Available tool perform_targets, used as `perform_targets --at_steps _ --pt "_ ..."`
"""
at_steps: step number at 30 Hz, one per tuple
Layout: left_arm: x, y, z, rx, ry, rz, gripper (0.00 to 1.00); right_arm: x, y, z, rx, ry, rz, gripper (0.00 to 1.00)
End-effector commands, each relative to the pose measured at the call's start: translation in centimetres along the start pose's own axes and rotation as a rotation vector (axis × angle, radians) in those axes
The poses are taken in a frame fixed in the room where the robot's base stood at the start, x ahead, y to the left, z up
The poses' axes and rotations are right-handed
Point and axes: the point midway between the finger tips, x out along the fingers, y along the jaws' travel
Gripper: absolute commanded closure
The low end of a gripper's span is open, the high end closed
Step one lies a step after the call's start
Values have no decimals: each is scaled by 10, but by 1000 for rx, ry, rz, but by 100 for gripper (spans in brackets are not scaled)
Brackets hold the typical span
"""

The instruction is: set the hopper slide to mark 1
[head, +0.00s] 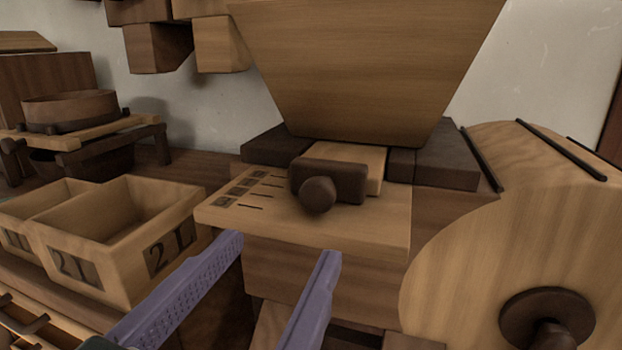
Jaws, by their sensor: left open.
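The hopper (365,65) is a large wooden funnel at the top middle. Below it the hopper slide is a dark block (350,183) with a round knob (318,194) on its front, on a light wooden board (370,232). Several short dark mark lines (258,192) with small dark labels show on the board to the left of the knob. The label text is too small to read. My left gripper (280,250) is open and empty, its two purple fingers in front of and below the knob, apart from it. My right gripper is not in view.
Wooden boxes marked 2L (125,235) stand at the left. A round sieve (70,110) on a wooden rack stands behind them. A large round wooden drum (530,230) with a dark hub is close on the right. Blocks hang on the wall at top left.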

Motion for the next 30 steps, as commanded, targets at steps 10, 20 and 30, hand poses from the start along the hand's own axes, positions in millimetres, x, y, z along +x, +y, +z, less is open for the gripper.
perform_targets --at_steps 10,20,30 --pt "60 0 0 -2 4 0 30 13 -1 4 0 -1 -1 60" --pt "83 0 0 -3 0 0 30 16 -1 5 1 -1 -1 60" --pt "82 0 0 -2 -1 0 45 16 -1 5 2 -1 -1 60"
